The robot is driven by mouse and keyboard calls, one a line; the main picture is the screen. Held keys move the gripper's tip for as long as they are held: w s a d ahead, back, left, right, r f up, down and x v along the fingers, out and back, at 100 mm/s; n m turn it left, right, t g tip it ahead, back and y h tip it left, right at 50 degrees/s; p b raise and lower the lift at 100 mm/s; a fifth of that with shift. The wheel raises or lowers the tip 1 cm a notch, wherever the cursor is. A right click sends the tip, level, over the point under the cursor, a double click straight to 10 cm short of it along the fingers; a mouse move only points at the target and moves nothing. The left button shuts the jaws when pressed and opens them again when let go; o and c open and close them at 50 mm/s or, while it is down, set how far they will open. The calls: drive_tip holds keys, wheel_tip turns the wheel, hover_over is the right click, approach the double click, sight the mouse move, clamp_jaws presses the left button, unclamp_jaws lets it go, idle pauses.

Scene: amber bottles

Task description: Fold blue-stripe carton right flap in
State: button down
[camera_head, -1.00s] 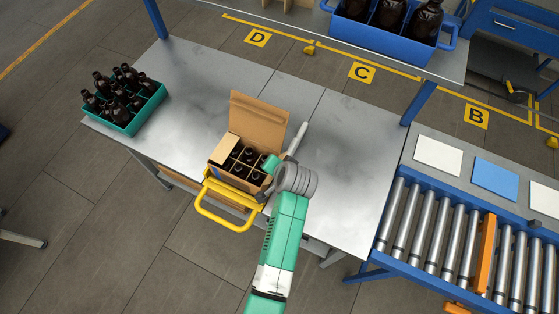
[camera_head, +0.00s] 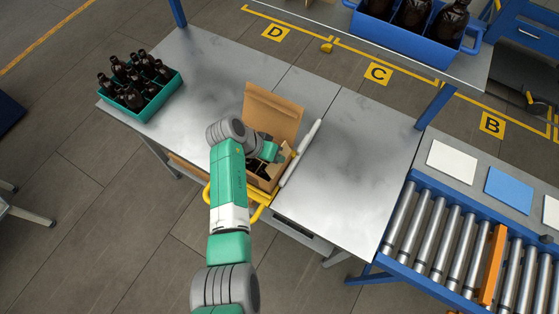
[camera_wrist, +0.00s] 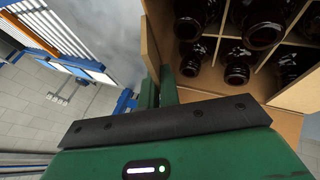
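The open carton (camera_head: 272,117) stands on the table, its tall brown back flap raised. Dark bottles (camera_wrist: 262,22) stand between its dividers in the wrist view. No blue stripe shows. The right flap cannot be clearly made out; my arm and gripper cover much of the carton in the head view. My gripper (camera_head: 272,153) is at the carton's right part. In the wrist view its green fingers (camera_wrist: 160,86) are close together beside a brown cardboard edge (camera_wrist: 152,40), with the bottles to their right. I see nothing held between them.
A long white bar (camera_head: 301,152) lies just right of the carton. A yellow handle (camera_head: 257,214) juts out in front. A green crate of bottles (camera_head: 141,92) stands at the far left. The table (camera_head: 350,165) is clear to the right.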

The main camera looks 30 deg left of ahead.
drive_tip(key=h+b, duration=0.1)
drive_tip(key=b, duration=0.1)
drive_tip(key=a+f+h+b, duration=0.1)
drive_tip(key=h+b, duration=0.1)
drive_tip(key=b, duration=0.1)
drive_tip(key=n+h+b, duration=0.1)
drive_tip(key=b, duration=0.1)
drive_tip(key=shift+a+f+h+b, duration=0.2)
drive_tip(key=shift+f+h+b, duration=0.1)
drive_tip(key=shift+b, duration=0.1)
drive_tip(key=shift+r+t+b, duration=0.1)
drive_tip(key=shift+t+b, duration=0.2)
drive_tip(key=c, duration=1.6)
unclamp_jaws()
drive_tip(key=shift+r, duration=0.1)
